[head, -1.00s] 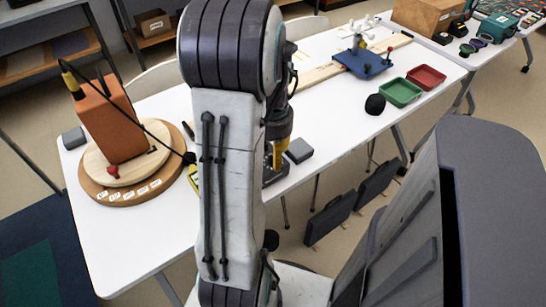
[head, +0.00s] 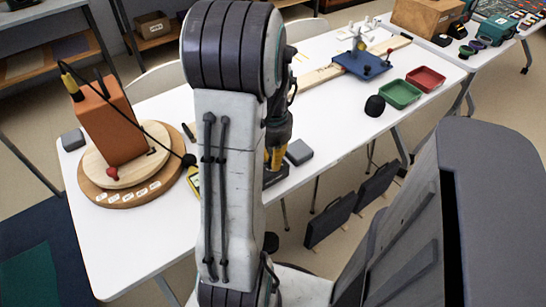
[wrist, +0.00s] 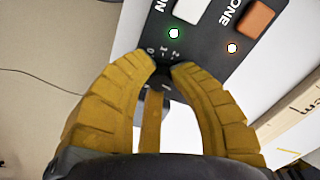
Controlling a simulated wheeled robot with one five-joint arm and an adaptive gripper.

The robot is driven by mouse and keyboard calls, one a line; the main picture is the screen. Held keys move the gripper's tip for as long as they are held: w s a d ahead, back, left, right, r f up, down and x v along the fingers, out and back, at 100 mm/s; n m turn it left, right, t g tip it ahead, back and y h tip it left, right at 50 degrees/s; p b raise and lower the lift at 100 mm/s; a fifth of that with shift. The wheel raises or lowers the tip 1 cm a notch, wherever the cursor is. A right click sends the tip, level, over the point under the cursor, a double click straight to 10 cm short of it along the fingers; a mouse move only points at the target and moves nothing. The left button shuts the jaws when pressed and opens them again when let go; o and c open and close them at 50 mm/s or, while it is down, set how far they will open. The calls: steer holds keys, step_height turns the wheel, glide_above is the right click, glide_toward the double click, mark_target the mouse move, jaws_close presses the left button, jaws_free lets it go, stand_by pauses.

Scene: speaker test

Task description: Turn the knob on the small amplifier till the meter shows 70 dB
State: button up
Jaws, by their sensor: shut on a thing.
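The small amplifier's dark panel (wrist: 203,53) fills the upper middle of the wrist view, with white numerals, a white button with a lit green lamp, and an orange button with an orange lamp. My gripper (wrist: 165,67) has its yellow fingers shut on the dark knob beside the numerals; the fingertips cover most of it, so its pointer cannot be read. In the head view my gripper (head: 275,158) is partly behind my arm, low over the table. A yellow-edged device (head: 194,181), perhaps the meter, is mostly hidden by my arm; no reading is visible.
An orange box (head: 112,120) with a cable stands on a round wooden base (head: 128,198) at left. Green (head: 400,94) and red (head: 425,79) trays and a blue-based fixture (head: 361,64) stand farther right.

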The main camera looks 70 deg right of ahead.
jaws_close()
steer(key=shift+m, duration=1)
steer(key=o, duration=0.8)
jaws_free()
steer(key=shift+c, duration=0.2)
steer(key=shift+r, duration=0.1)
